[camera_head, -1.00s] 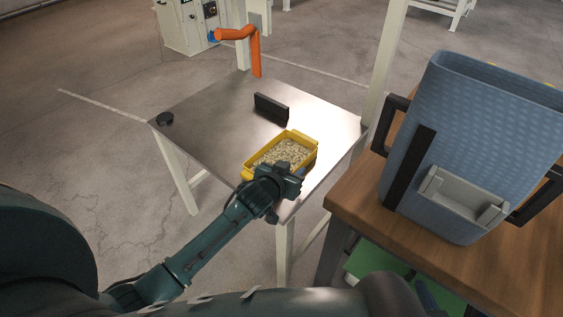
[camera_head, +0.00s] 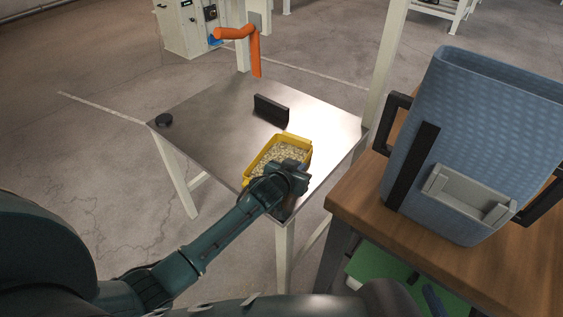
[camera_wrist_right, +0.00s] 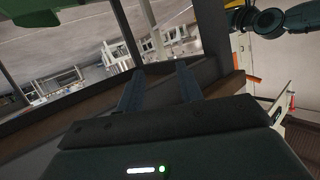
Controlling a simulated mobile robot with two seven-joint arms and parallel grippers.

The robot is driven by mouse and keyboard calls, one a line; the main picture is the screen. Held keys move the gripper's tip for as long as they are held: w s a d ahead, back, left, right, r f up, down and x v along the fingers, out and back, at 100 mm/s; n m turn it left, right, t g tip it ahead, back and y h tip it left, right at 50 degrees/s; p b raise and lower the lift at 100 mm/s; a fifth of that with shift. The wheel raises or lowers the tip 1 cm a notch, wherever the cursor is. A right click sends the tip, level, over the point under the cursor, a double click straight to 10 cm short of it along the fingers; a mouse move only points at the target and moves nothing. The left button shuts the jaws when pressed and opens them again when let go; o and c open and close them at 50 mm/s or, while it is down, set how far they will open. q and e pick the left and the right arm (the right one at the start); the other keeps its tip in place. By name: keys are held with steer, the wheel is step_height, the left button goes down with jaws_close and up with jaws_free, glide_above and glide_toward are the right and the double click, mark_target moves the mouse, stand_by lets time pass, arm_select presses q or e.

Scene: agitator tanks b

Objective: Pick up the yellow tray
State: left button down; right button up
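The yellow tray (camera_head: 256,155), filled with pale pellet-like pieces, sits near the front right corner of the metal table in the head view. My left gripper (camera_head: 296,172) is at the tray's near right side and covers part of that side. The wrist hides the fingers, so I cannot tell whether they are around the tray's wall or only beside it. My right gripper (camera_wrist_right: 160,70) shows in the right wrist view with its two fingers apart and nothing between them. It does not show in the head view.
A blue bin (camera_head: 460,130) stands on the wooden bench (camera_head: 360,198) at the right. The metal table's left part is mostly clear.

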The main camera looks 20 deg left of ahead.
arm_select(q)
steer(key=shift+r, duration=0.15)
stand_by(0.5)
step_height(320, 180, up, 10)
steer(key=p, duration=0.2)
steer(key=shift+p, duration=0.3)
stand_by(0.4)
steer(key=c, duration=2.2)
jaws_free()
stand_by(1.1)
